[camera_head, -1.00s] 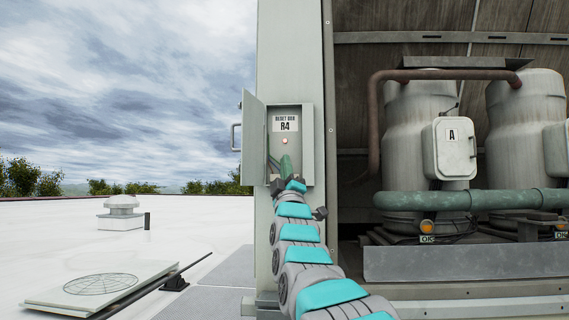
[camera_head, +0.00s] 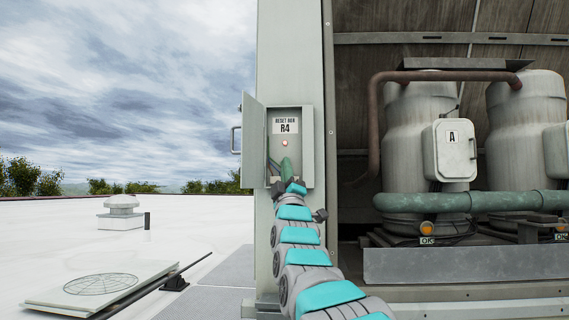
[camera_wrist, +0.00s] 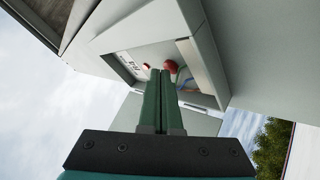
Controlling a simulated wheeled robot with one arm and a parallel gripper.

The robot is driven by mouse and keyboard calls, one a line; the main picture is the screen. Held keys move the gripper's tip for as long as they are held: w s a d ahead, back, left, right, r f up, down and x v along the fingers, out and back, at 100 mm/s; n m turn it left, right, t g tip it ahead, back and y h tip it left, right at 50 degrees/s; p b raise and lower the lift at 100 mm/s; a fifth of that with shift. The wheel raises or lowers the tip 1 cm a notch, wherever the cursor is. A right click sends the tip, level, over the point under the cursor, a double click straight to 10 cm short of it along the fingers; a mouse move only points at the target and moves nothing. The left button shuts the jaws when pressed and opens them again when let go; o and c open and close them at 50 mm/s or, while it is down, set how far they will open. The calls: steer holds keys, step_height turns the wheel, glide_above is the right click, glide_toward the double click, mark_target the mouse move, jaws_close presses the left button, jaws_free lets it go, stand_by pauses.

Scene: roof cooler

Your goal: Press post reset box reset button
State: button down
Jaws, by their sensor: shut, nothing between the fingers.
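The post reset box (camera_head: 307,150) is open on the pale post, with a label reading "RESET BOX R4". A small red lamp (camera_head: 284,143) shows below the label. In the wrist view the box (camera_wrist: 205,75) holds a small red spot (camera_wrist: 147,66) by the label and a larger red button (camera_wrist: 170,66). My gripper (camera_head: 286,163) is inside the box opening, below the lamp. Its green fingers (camera_wrist: 160,73) are together and empty, with the tips beside the larger red button. I cannot tell whether they touch it. In the head view the button is hidden behind my gripper.
The box door (camera_head: 253,140) stands open to the left. A hatch panel (camera_head: 100,285) lies on the white roof at left.

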steer(key=shift+w, duration=0.1)
stand_by(0.5)
steer(key=shift+s, duration=0.55)
steer(key=s+b, duration=0.1)
steer(key=s, duration=0.5)
stand_by(0.5)
stand_by(0.3)
